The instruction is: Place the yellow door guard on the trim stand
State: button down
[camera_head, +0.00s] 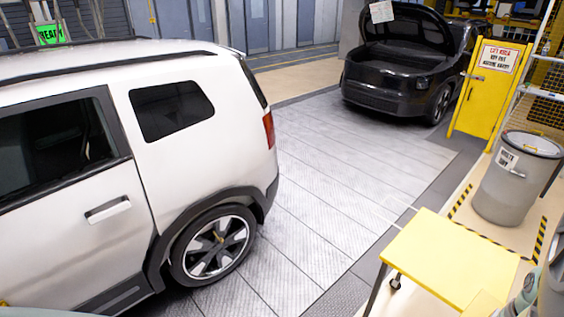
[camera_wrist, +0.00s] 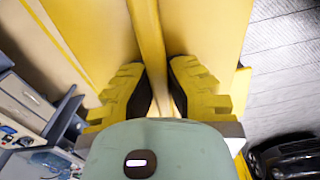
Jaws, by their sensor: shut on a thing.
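The yellow door guard shows in the wrist view (camera_wrist: 208,28) as broad yellow panels with a raised rib down the middle. My gripper (camera_wrist: 158,75) has its yellow ridged fingers shut on that rib, one dark pad on each side. In the head view, a flat yellow panel (camera_head: 450,255) at the lower right appears to be the same guard. Below its left edge show a dark leg (camera_head: 375,290) and a small caster, seemingly the trim stand's. Whether the guard rests on the stand or hangs above it, I cannot tell.
A white car (camera_head: 170,130) fills the left. A dark car (camera_head: 410,65) with its hood up stands at the back. A grey drum (camera_head: 518,178) and a yellow signed panel (camera_head: 490,85) stand at the right. The plated floor (camera_head: 310,190) between is clear.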

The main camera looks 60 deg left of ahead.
aim_at(443, 256)
jog(key=i, duration=1.6)
jog(key=i+u, duration=0.45)
jog(key=i+l+u, duration=0.4)
jog(key=j, duration=0.1)
